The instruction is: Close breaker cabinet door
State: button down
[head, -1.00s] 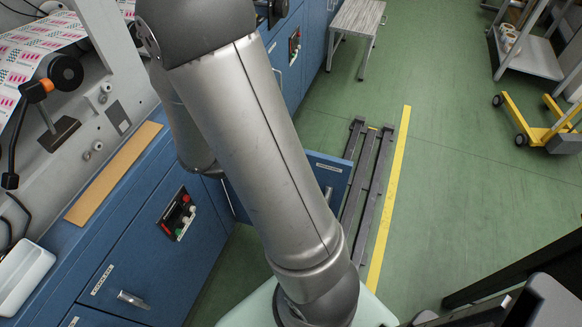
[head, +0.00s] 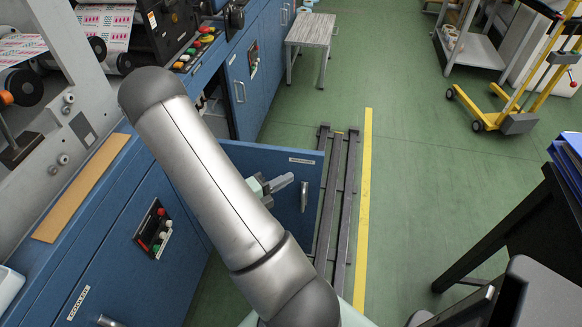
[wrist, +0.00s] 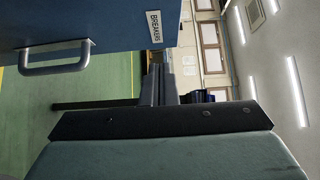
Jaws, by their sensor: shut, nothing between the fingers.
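The breaker cabinet door (head: 284,160) is a blue panel standing wide open, jutting out from the blue cabinet row toward the floor rails. Its outer face, with a label and a metal handle (head: 304,196), faces the head camera. In the wrist view the door (wrist: 110,22) fills the upper left, with a "BREAKERS" label and the handle (wrist: 55,62). My gripper (head: 284,183) is shut and empty, in front of the outer face and left of the handle. Its fingers (wrist: 159,86) point past the label end in the wrist view. I cannot tell whether they touch the door.
The dark cabinet opening (head: 214,110) lies beyond the door. Floor rails (head: 335,190) and a yellow line (head: 364,200) run right of the door. A small table (head: 312,32) stands farther back. A black table or stand (head: 500,225) is at the right. Green floor between is clear.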

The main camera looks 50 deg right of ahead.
aim_at(303, 161)
jog(key=shift+w+d, duration=0.25)
jog(key=shift+d, duration=0.6)
jog(key=shift+w+d, duration=0.3)
jog(key=shift+d, duration=0.5)
jog(key=shift+w+d, duration=0.25)
jog(key=shift+d, duration=0.6)
